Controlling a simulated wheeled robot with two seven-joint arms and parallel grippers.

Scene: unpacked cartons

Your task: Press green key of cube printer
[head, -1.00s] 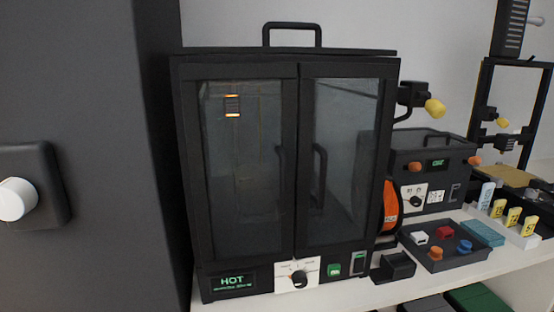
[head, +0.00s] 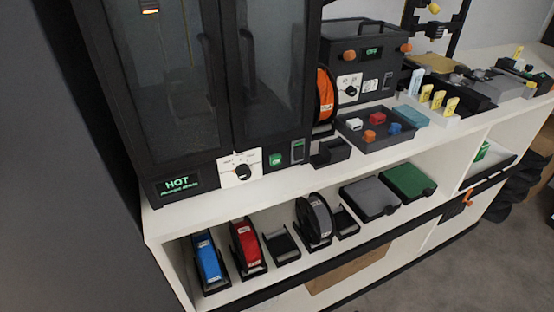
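The cube printer (head: 215,95) is a black cabinet with two glazed doors, both shut, at the upper left of the head view. Its top is cut off by the frame. Its lower front panel carries a display (head: 178,184) reading HOT, a white plate with a black knob (head: 243,171), a green key (head: 275,160) and a dark rocker switch (head: 298,151). The green key is right of the knob. Whether it is pressed in cannot be told. Neither of my grippers is in view.
The white bench (head: 215,199) extends right with a tray (head: 382,126) of small coloured parts, an orange spool (head: 325,95) and a smaller black machine (head: 362,65). The shelf below holds blue (head: 208,258), red (head: 246,245) and grey (head: 315,220) spools. Open floor (head: 440,270) lies at the lower right.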

